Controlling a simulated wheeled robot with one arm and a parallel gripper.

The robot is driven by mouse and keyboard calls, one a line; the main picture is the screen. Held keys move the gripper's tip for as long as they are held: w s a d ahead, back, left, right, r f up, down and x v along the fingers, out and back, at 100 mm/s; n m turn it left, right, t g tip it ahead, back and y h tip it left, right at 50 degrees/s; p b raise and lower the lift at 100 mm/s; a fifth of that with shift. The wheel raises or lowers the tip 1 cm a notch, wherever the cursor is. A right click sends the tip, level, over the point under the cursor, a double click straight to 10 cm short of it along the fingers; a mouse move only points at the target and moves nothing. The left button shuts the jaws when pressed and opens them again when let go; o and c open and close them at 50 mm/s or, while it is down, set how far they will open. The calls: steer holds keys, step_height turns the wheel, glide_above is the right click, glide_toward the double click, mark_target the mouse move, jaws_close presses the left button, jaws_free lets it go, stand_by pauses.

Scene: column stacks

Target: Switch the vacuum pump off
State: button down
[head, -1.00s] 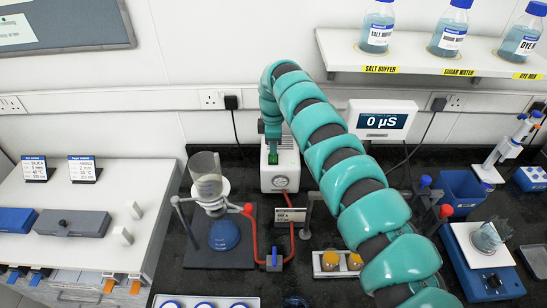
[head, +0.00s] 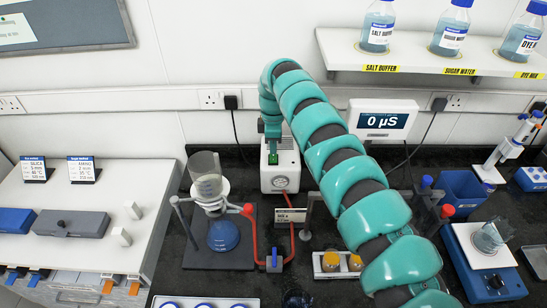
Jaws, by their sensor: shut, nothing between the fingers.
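The vacuum pump (head: 279,184) is a white box with a round dial on its front. It stands on the dark bench against the back wall. A green switch (head: 273,159) shows at the top of it. My gripper (head: 272,148) points down at the pump's top, its tips right at the green switch. It is shut and empty. Whether the tips touch the switch cannot be told. My teal arm hides part of the bench right of the pump.
A small card (head: 291,215) stands in front of the pump. A bottle shelf (head: 430,62) is upper right.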

step_height(320, 180, up, 6)
steer(key=shift+f+p, duration=0.1)
steer(key=shift+p, duration=0.35)
stand_by(0.6)
